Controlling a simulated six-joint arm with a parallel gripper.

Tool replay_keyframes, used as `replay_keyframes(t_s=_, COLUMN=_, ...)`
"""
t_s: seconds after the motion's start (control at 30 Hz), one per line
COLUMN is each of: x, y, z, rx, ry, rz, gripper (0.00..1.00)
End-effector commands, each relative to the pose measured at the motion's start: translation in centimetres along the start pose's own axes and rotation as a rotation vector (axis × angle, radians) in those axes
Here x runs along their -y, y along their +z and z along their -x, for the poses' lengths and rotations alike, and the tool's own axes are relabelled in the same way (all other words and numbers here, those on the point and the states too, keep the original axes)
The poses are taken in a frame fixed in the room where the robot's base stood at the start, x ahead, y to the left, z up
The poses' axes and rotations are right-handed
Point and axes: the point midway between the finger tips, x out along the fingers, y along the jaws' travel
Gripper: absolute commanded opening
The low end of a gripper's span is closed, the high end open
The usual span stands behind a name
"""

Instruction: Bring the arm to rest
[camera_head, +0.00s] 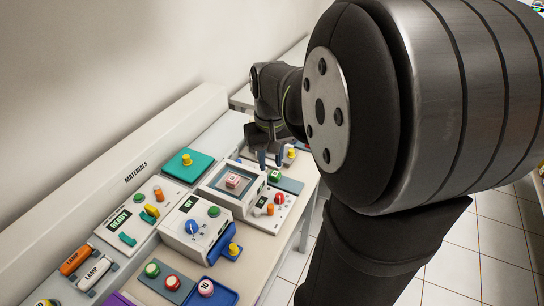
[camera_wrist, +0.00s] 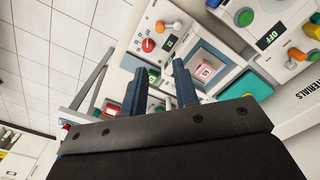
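My gripper (camera_head: 270,161) hangs over the far end of the bench in the head view, near a machine with a square recessed tray. In the wrist view its two dark blue fingers (camera_wrist: 160,73) stand apart with nothing between them. My dark arm fills the right of the head view and hides part of the bench's far end. A pink and white numbered block (camera_head: 232,181) sits in the tray of the machine (camera_head: 212,192). The block also shows in the wrist view (camera_wrist: 206,70), to the right of the fingers.
A bench (camera_head: 262,245) carries several devices with knobs and buttons. A unit with a blue knob (camera_head: 192,228) and a panel reading READY (camera_head: 120,224) stand nearer. Tiled floor (camera_head: 480,245) is open at right.

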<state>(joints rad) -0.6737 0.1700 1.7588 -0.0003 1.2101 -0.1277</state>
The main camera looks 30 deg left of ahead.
Motion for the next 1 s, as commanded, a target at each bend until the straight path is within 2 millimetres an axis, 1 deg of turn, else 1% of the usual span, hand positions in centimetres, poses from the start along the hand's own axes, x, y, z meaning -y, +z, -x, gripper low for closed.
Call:
replay_keyframes(t_s=0.23, x=0.0, y=0.0, z=-0.1, rx=0.001, ry=0.000, rz=0.000, gripper=0.28)
replay_keyframes(t_s=0.37, x=0.0, y=0.0, z=-0.8, rx=0.002, ry=0.000, rz=0.000, gripper=0.28)
replay_keyframes(t_s=0.47, x=0.0, y=0.1, z=-2.2, rx=0.005, ry=-0.001, rz=0.000, gripper=0.28)
replay_keyframes(t_s=0.57, x=0.0, y=0.1, z=-4.0, rx=0.006, ry=-0.001, rz=0.000, gripper=0.28)
replay_keyframes(t_s=1.0, x=0.0, y=0.2, z=-12.8, rx=0.008, ry=-0.001, rz=0.000, gripper=0.28)
